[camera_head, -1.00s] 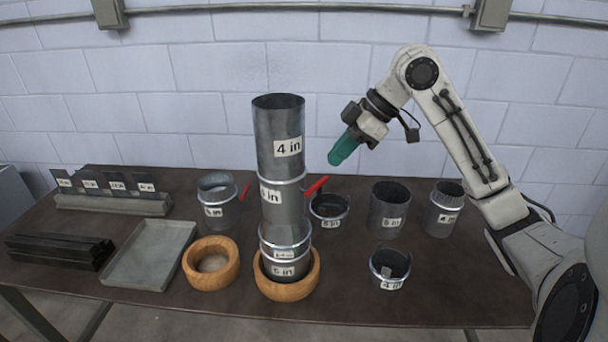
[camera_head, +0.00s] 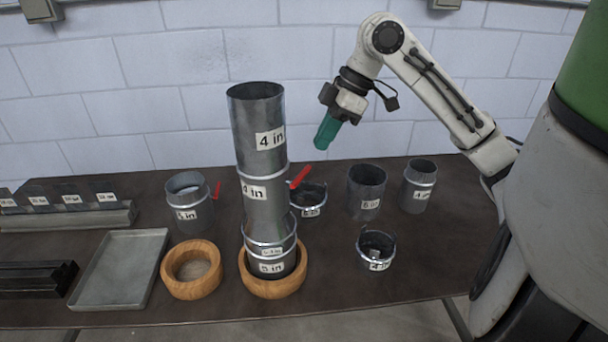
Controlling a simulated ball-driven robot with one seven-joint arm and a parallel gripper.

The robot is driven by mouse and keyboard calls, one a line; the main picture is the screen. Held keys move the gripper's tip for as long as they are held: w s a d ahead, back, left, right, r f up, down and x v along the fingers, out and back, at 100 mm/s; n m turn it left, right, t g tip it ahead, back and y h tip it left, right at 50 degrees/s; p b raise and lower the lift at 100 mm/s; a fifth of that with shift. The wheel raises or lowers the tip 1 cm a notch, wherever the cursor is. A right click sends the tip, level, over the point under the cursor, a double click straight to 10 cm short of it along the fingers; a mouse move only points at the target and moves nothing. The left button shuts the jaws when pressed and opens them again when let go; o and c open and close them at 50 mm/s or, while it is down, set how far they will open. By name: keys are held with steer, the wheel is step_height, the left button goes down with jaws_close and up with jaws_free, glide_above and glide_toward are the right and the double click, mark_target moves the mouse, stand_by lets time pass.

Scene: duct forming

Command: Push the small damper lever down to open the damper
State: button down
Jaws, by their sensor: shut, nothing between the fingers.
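A stack of metal duct pieces (camera_head: 266,208) marked 4 in and 5 in stands in a wooden ring (camera_head: 293,285). A small red lever (camera_head: 300,177) sticks out from the right side of the stack, slanting up and to the right. My gripper (camera_head: 322,144), with green fingers, is shut and empty. It hangs above and to the right of the red lever, apart from it, pointing down and slightly left. A second red lever (camera_head: 217,189) is on a separate short duct (camera_head: 187,204) to the left.
An empty wooden ring (camera_head: 200,290) and a grey tray (camera_head: 118,272) lie left of the stack. Duct pieces stand to the right: a 6 in pipe (camera_head: 366,190), a 4 in pipe (camera_head: 418,187) and a small collar (camera_head: 376,251). The right front of the table (camera_head: 440,260) is clear.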

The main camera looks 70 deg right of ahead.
mark_target(307, 170)
steer(key=shift+b+x, duration=1.85)
steer(key=shift+x, duration=1.05)
step_height(307, 170, down, 4)
steer(key=b, duration=0.3)
steer(key=shift+f, duration=0.15)
steer(key=s, duration=0.1)
steer(key=s+d+r, duration=0.1)
steer(key=shift+s+d+p, duration=0.2)
steer(key=shift+s+p, duration=0.15)
steer(key=shift+p, duration=0.05)
steer(key=shift+r, duration=0.1)
